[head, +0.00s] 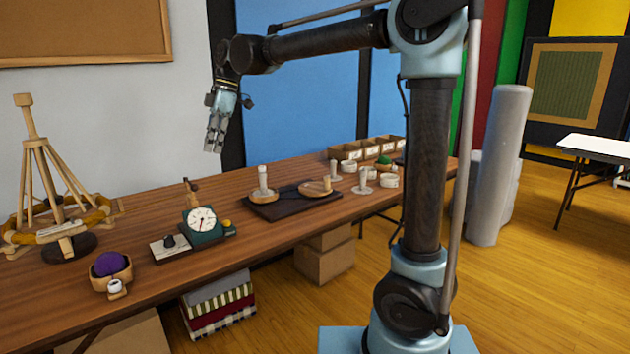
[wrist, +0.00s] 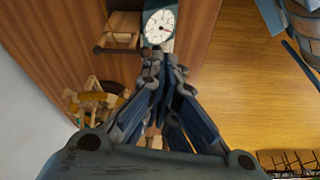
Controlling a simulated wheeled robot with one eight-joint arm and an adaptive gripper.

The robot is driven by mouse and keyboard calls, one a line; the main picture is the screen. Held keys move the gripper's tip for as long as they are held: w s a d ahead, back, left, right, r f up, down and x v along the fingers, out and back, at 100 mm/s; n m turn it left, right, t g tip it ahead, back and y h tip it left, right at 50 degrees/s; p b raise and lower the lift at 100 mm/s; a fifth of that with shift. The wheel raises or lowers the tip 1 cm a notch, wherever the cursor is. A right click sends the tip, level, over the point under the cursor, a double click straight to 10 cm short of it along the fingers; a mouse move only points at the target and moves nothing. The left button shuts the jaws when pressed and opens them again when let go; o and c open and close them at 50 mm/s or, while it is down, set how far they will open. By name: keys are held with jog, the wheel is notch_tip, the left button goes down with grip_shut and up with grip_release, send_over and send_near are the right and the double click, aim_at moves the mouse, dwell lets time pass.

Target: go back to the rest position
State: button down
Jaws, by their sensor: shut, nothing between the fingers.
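My gripper (head: 213,140) hangs above the wooden table (head: 150,215), high over its back edge, with its fingers pointing down. It also shows in the wrist view (wrist: 165,65), where the fingers come together and hold nothing. My arm reaches out to the left from its upright column. In the head view, a green scale with a white dial (head: 201,219) stands on the table below and a little left of my gripper. The dial (wrist: 160,27) also shows beyond the fingertips in the wrist view.
A wooden yarn swift (head: 42,165) stands at the table's left. A bowl with purple yarn (head: 109,265) sits near the front edge. A dark board (head: 285,205) with round wooden pieces lies mid-table. Boxes (head: 325,258) and folded cloth (head: 218,303) are underneath. The air around my gripper is clear.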

jog(key=d+f+m+t, duration=0.1)
jog(key=d+f+m, duration=0.25)
jog(key=d, duration=0.65)
jog(key=d+f+m+t, duration=0.15)
jog(key=d+m, duration=0.25)
jog(key=d, duration=0.5)
jog(key=d+f+m, duration=0.3)
jog(key=d, duration=0.7)
jog(key=s+d+f+m+t+h, duration=0.1)
jog(key=s+d+f+m, duration=0.5)
jog(key=d+f, duration=0.3)
jog(key=s+d+f+m+t+h, duration=0.1)
jog(key=s+d+f+m+h, duration=0.1)
jog(key=s+d+f+m, duration=0.5)
jog(key=s+d+f, duration=0.1)
jog(key=d+f, duration=0.2)
jog(key=d, duration=0.1)
jog(key=shift+s+d+f, duration=0.2)
jog(key=shift+s+d, duration=0.05)
jog(key=shift+d, duration=0.1)
